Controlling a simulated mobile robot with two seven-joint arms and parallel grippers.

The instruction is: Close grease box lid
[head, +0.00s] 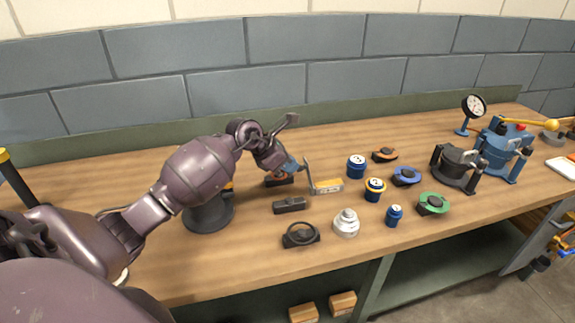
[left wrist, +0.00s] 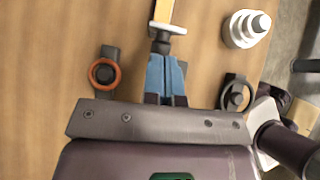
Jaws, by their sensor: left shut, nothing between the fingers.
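The grease box (head: 328,186) is a small yellow and pale box in the middle of the bench. A thin grey lid (head: 308,173) stands upright at its left end, so the box is open. My left gripper (head: 297,167) is just left of the lid, fingers shut and empty. In the left wrist view the blue fingers (left wrist: 166,78) point at the grey lid edge (left wrist: 166,29), with the yellow box (left wrist: 164,10) beyond. Whether fingertips and lid touch, I cannot tell. My right gripper is in neither view.
A dark block (head: 290,205), a black ring holder (head: 300,236) and a silver stepped part (head: 346,224) lie nearby in front. Blue jars (head: 356,166) and coloured discs (head: 433,204) stand to the right. A black pot (head: 455,168) and blue casing (head: 503,150) are farther right.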

